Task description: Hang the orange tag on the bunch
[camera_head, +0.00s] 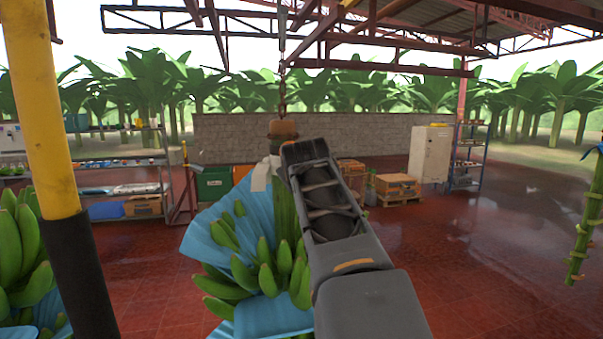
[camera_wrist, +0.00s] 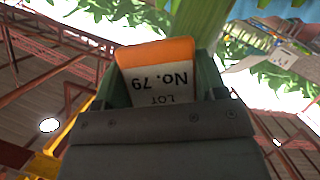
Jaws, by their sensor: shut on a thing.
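The orange tag (camera_wrist: 155,52) shows in the wrist view, with a white label reading "LOT No. 79" upside down. My gripper (camera_wrist: 163,84) is shut on the tag, which sits between its two green fingers. The bunch (camera_head: 285,265), green bananas partly wrapped in a blue cover (camera_head: 215,228), hangs from a chain in the middle of the head view.
A white tag or paper (camera_head: 262,176) hangs at the bunch's top left. A yellow and black post (camera_head: 45,130) stands close at left, beside another banana bunch (camera_head: 22,250). A bare stem (camera_head: 583,220) hangs at far right. Shelves and crates stand behind; the red floor at right is clear.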

